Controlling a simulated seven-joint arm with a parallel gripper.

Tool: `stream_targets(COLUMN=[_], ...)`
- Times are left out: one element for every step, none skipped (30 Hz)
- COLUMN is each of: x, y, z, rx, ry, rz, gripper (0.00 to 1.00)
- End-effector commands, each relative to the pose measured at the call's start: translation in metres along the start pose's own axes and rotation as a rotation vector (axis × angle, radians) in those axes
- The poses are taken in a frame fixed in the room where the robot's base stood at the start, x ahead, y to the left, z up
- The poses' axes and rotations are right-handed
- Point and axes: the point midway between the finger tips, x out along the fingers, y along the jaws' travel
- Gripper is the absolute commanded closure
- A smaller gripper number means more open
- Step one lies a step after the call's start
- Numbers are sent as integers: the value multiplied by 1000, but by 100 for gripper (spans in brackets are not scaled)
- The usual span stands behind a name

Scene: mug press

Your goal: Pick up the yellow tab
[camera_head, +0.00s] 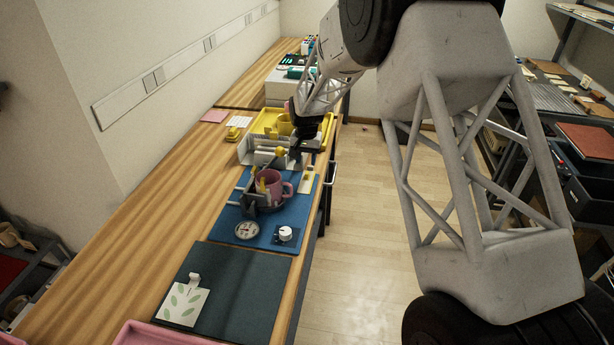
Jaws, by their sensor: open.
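Several small yellow pieces show, and I cannot tell for sure which is the yellow tab. One small yellow piece (307,176) is on a pale strip at the right edge of the blue board (241,206). Another yellow piece (262,186) is at the left side of the pink mug (271,184), within the dark press. A round yellow knob (280,152) is just behind the mug. My gripper (296,156) is open, above the back right part of the board, close to the knob. Its fingertips are small and dark, and nothing is visibly held.
A yellow tray (266,121) with a yellow mug (285,126) is behind the grey rack (252,151). A gauge (247,230) and white dial (285,233) are at the board's front. A dark mat (238,275) with a leaf-print card (183,304) lies nearer.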

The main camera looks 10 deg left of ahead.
Motion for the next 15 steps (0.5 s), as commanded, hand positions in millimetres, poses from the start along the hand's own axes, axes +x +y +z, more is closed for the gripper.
stream_targets(x=[4,6,8,8,8,9,8,8,8,8,8,8,9,9,10], y=[0,0,0,0,0,0,0,0,0,0,0,0,0,0,0], z=[0,0,0,0,0,0,0,0,0,0,0,0,0,0,0], rx=[0,0,0,0,0,0,0,0,0,0,0,0,0,0,0], ry=[-1,-1,-1,-1,0,0,0,0,0,0,0,0,0,0,-1], rz=[0,0,0,0,0,0,0,0,0,0,0,0,0,0,0], gripper=[57,57,57,57,57,57,57,57,57,57,57,57,57,57,57])
